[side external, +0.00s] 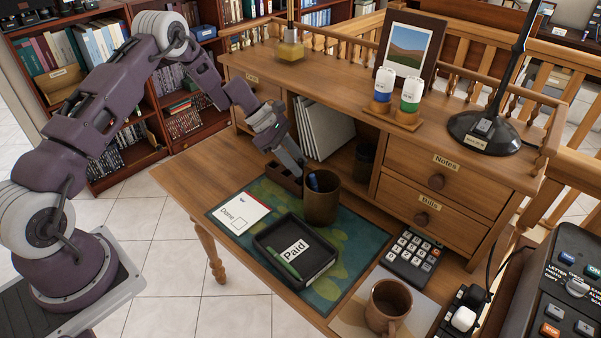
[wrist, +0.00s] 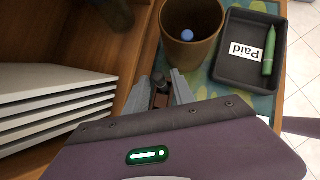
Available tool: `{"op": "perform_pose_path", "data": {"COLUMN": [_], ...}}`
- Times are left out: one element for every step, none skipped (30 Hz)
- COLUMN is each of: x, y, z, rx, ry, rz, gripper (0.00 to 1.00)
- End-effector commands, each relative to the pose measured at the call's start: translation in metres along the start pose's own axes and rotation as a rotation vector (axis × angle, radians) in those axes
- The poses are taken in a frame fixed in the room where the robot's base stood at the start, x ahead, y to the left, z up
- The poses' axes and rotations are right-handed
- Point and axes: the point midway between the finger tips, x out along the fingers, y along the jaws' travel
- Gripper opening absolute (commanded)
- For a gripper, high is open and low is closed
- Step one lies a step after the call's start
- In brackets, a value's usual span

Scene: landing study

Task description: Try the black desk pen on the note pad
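My gripper (side external: 292,168) points down over a small brown compartment box (side external: 284,178) on the desk, beside the brown pen cup. In the wrist view, my gripper's fingers (wrist: 166,82) are apart at the tips, with brown box and something dark between them; whether they hold anything is unclear. I cannot make out a black desk pen for certain. A white pad marked "Done" (side external: 240,212) lies at the left of the green mat; no other note pad is clear. The brown cup (side external: 321,204) holds a blue-topped item (side external: 313,181), also in the wrist view (wrist: 187,35).
A black tray (side external: 262,240) marked "Paid" holds a green pen (side external: 286,263). A calculator (side external: 411,256) and brown mug (side external: 388,305) stand to the right. Upright folders (side external: 325,128) and the desk's drawers (side external: 437,181) rise close behind my gripper. The desk's left end is bare.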

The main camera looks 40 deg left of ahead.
Motion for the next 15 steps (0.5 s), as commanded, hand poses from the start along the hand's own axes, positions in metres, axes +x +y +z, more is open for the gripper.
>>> {"op": "perform_pose_path", "data": {"x": [0.0001,0.0001,0.0,0.0,0.0,-0.0001,-0.0001,-0.0001,-0.0001,-0.0002,-0.0002,-0.0002,-0.0002,-0.0003,-0.0008], "y": [0.0,0.0,0.0,-0.0001,-0.0001,-0.0001,-0.0001,-0.0002,-0.0002,-0.0002,-0.0002,-0.0002,-0.0002,-0.0002,-0.0001], "z": [0.0001,0.0001,0.0001,0.0001,0.0001,0.0001,0.0001,0.0002,0.0001,0.0001,0.0001,0.0002,0.0001,0.0002,0.0007], "rx": [0.0,0.0,0.0,0.0,0.0,0.0,0.0,0.0,0.0,0.0,0.0,0.0,0.0,0.0,0.001], "ry": [0.0,0.0,0.0,0.0,0.0,0.0,0.0,0.0,0.0,0.0,0.0,0.0,0.0,0.0,0.0], "rz": [0.0,0.0,0.0,0.0,0.0,0.0,0.0,0.0,-0.001,-0.001,-0.001,-0.001,-0.001,-0.001,0.0], "gripper": [0.3,0.3,0.3,0.3,0.28,0.2,0.14,0.08,0.01,0.0,0.0,0.0,0.0,0.0,0.0]}}
